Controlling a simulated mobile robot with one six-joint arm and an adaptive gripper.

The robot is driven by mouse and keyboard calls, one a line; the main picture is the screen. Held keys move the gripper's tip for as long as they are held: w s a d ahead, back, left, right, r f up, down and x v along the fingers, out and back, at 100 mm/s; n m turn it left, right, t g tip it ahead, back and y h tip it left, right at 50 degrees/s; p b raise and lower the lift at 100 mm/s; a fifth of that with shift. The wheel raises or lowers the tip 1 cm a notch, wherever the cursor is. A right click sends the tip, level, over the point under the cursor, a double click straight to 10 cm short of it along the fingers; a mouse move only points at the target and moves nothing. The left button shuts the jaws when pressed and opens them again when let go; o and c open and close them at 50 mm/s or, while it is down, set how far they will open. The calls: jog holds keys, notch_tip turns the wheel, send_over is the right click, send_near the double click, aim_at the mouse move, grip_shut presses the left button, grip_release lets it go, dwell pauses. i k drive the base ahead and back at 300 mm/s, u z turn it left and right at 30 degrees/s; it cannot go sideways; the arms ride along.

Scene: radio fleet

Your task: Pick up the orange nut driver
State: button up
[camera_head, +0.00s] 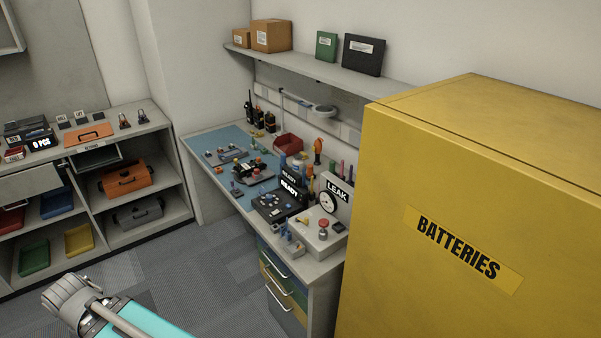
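On the blue-topped workbench (207,173), an orange-handled tool (318,146) stands upright among several coloured tool handles near the wall. It may be the orange nut driver, but it is too small to be sure. Its lower part is hidden behind other handles and equipment. Part of my arm, a teal link with a grey joint, shows at the bottom left over the floor, well away from the bench. My gripper is not in view.
A yellow BATTERIES cabinet (440,190) stands at the right, close to the bench. A LEAK test box (317,236) and a READY unit (277,203) crowd the bench's near end. A shelf (340,72) overhangs the bench. The carpet floor (190,285) in front is clear.

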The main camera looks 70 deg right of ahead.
aim_at(309, 172)
jog(key=u, duration=0.1)
jog(key=i, duration=2.3)
jog(key=z, duration=2.25)
